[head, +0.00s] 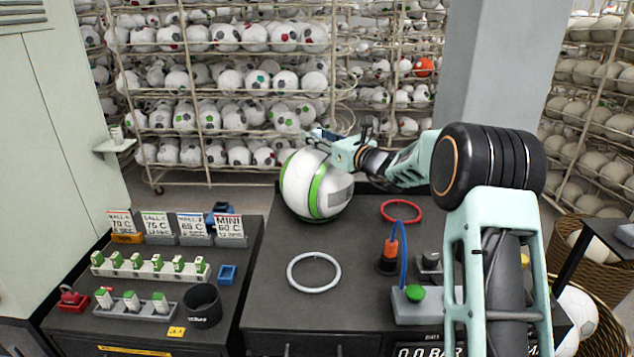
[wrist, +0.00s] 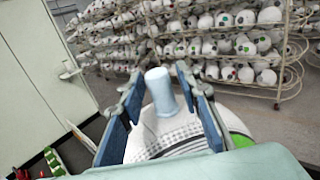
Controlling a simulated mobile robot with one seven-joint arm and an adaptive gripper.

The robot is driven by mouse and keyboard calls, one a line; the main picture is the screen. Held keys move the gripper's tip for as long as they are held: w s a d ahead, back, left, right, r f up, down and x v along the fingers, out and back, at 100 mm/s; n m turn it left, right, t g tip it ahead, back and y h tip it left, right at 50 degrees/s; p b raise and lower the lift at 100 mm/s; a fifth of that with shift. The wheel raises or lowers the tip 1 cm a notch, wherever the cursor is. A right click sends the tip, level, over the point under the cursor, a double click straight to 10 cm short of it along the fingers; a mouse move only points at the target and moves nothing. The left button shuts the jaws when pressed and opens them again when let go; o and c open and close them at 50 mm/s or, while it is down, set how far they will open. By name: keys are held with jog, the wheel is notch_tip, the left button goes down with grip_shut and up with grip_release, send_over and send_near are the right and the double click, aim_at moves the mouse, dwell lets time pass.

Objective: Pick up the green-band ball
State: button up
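The green-band ball (head: 306,178) is white with a green stripe and a grey patch. It sits at the back of the dark bench, below and beside my gripper (head: 328,138). The fingers are apart, and a green part of the ball shows right of the right finger. A pale blue cylinder (wrist: 160,88) stands between the fingers; I cannot tell what it belongs to. Whether the pads touch the ball is unclear.
A white ring (head: 314,286) and a red ring (head: 401,201) lie on the bench. A green-button box (head: 412,308) and an orange-tipped nozzle (head: 388,260) stand at right. A dark cup (head: 202,306) stands on the left bench. Racks of balls (head: 215,75) fill the back.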

grip_shut()
jog(key=shift+r, duration=0.1)
dwell(0.3)
